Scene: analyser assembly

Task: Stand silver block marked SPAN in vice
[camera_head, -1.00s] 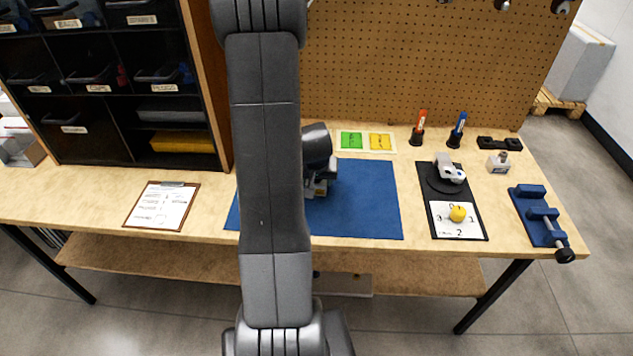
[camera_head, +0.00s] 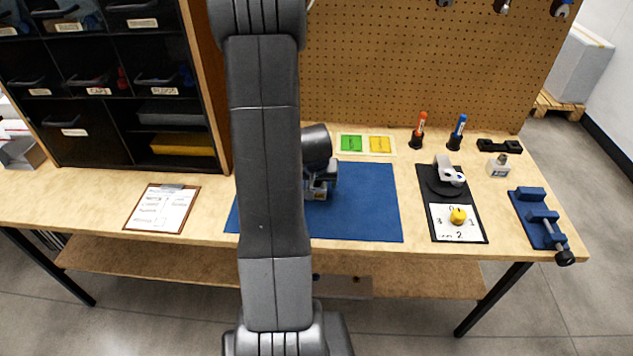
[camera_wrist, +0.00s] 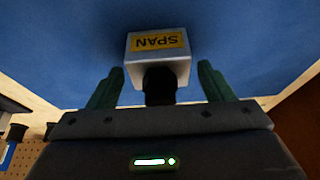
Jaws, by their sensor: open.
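The silver block (camera_wrist: 143,68) has a yellow SPAN label, upside down in the wrist view. It lies over the blue mat between the tips of my gripper (camera_wrist: 160,76). The green fingers stand apart, with a visible gap on each side of the block. A dark part below the block is hard to make out. In the head view my gripper (camera_head: 319,192) is low over the blue mat (camera_head: 370,205), partly hidden by my arm; the block is not clear there. The blue vice (camera_head: 537,220) stands at the bench's right end, its black-knobbed screw toward the front.
Between mat and vice is a black plate (camera_head: 445,200) with a grey-white device, a numbered card and a yellow knob. Behind stand a red marker (camera_head: 421,125), a blue marker (camera_head: 458,128) and a small white bottle-like item (camera_head: 498,166). A clipboard (camera_head: 162,208) lies left.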

